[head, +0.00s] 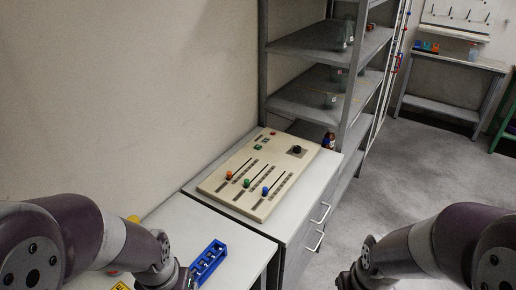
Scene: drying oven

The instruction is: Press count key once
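A beige control panel (222,184) lies on the grey cabinet top, tilted away to the right. It has three slider knobs: orange (229,175), green (246,183) and blue (265,191). Small red and green keys (258,147) sit at its far left end, and a black round knob (297,149) sits at its far right end. Key labels are too small to read, so I cannot tell which is the count key. My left arm comes in at lower left and my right arm at lower right, both apart from the panel. Their fingers are not visible.
A blue rack (208,262) lies on the front worktop beside my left arm. A grey shelf unit (300,98) with several glass vessels stands behind the panel. Cabinet handles (320,212) stick out on the right. Open floor (420,180) lies to the right.

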